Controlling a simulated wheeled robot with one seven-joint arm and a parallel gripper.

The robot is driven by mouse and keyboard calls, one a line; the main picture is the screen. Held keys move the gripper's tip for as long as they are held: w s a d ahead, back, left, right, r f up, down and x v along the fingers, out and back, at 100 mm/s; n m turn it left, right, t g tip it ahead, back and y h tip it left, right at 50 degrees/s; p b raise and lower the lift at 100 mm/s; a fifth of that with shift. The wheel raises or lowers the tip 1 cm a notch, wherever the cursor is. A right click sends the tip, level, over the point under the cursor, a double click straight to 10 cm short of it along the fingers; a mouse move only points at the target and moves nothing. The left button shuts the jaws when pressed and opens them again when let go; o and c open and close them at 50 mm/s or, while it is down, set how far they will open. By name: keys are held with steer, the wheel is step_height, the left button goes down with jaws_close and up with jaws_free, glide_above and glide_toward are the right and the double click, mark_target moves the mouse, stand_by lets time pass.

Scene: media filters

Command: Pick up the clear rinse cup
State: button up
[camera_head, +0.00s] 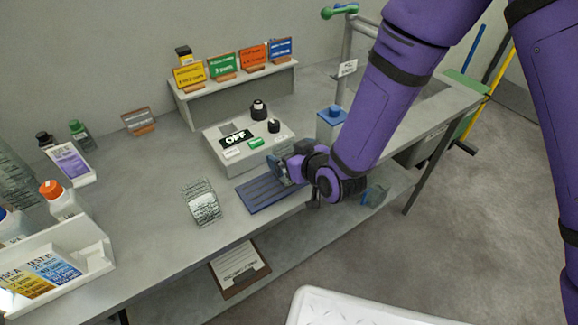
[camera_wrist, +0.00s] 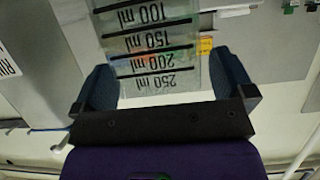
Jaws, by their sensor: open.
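The clear rinse cup (camera_head: 203,203) stands on the grey bench, left of a blue ribbed mat (camera_head: 262,195). Its black millilitre marks show upside down in the wrist view (camera_wrist: 158,50). My gripper (camera_head: 284,169) is over the mat, to the right of the cup, with a gap between them in the head view. In the wrist view my gripper (camera_wrist: 163,78) is open, and the cup appears in line between its two blue fingers. No contact with the cup is visible.
A grey device with an OFF label (camera_head: 237,138) stands behind the mat. A shelf (camera_head: 240,90) with coloured cards is at the back. A white tray with an orange-capped bottle (camera_head: 60,200) is at the left. The bench between cup and tray is clear.

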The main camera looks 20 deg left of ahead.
steer(key=shift+w+a+f, duration=0.25)
steer(key=shift+w+a, duration=0.15)
steer(key=shift+a, duration=0.05)
steer(key=c, duration=1.4)
steer(key=shift+o, duration=0.2)
steer(key=shift+r, duration=0.15)
